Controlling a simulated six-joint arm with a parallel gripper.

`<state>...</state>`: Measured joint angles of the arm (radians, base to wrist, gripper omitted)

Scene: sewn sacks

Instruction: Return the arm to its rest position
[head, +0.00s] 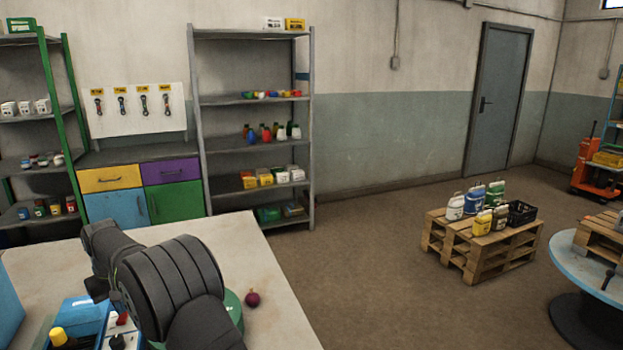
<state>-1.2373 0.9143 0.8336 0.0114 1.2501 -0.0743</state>
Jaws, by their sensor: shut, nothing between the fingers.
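My arm (170,285) is dark grey and ribbed. It reaches up over the pale worktable (270,315) from the bottom of the head view and bends to the left. Its far end (100,245) is a darker, narrower section above the table's left part. I cannot make out the gripper's fingers; the arm's own links hide that area. No sack can be made out.
A dark red round object (252,298) lies on the table right of my arm, beside a partly hidden green round thing (234,306). A blue box (80,318) and a yellow-capped item (58,337) stand at front left.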

